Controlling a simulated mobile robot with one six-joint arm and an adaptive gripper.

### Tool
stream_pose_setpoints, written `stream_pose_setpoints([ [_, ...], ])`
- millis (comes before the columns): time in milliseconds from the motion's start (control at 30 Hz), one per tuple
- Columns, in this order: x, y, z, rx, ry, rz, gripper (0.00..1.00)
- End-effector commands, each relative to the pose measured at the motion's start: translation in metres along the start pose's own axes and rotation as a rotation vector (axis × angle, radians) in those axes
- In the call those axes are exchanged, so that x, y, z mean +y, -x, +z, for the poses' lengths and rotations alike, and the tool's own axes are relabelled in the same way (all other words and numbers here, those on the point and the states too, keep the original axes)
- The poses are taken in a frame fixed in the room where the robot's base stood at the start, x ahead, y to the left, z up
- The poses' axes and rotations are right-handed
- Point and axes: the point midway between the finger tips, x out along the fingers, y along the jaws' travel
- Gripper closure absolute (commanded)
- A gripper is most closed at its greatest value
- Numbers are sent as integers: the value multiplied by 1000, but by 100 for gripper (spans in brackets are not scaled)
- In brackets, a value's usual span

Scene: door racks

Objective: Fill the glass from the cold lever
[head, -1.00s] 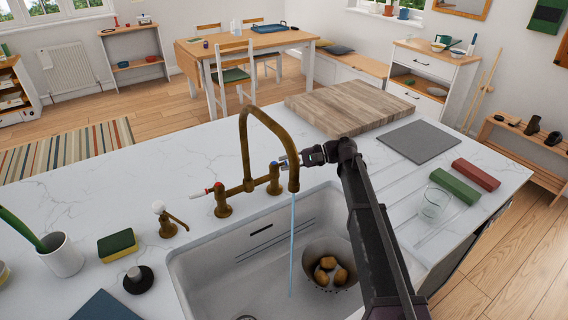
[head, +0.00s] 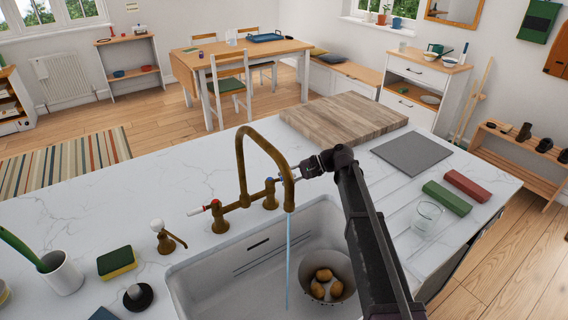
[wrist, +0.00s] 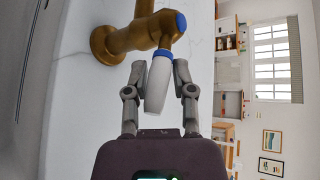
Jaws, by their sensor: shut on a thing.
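The brass tap (head: 243,170) stands behind the sink, and a thin stream of water (head: 288,260) falls from its spout into the basin. The cold lever (wrist: 159,80), white with a blue collar, sits between the fingers of my gripper (wrist: 160,92) in the wrist view; the fingers are shut on it. In the head view my gripper (head: 300,172) is at the right side of the tap, partly behind the spout. The red-marked hot lever (head: 203,208) is on the left. The clear glass (head: 427,216) stands upright on the drainer at right, away from the stream, and looks empty.
A colander with potatoes (head: 340,293) sits in the sink (head: 215,285). Green (head: 447,198) and red (head: 468,186) blocks lie near the glass. A wooden board (head: 345,117) and grey mat (head: 412,153) lie behind. A soap pump (head: 166,238) and sponge (head: 116,262) stand left.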

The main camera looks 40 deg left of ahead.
Motion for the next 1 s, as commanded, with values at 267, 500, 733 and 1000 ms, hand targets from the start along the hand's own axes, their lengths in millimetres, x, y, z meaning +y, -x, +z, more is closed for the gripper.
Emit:
stream_pose_setpoints([
  [267, -8, 23, 3, 114, 96, 150, 100],
  [500, -12, 33, 6, 192, 189, 291, 100],
  [733, -23, 35, 10, 251, 287, 431, 100],
  [1000, -43, 36, 15, 309, 425, 609, 100],
])
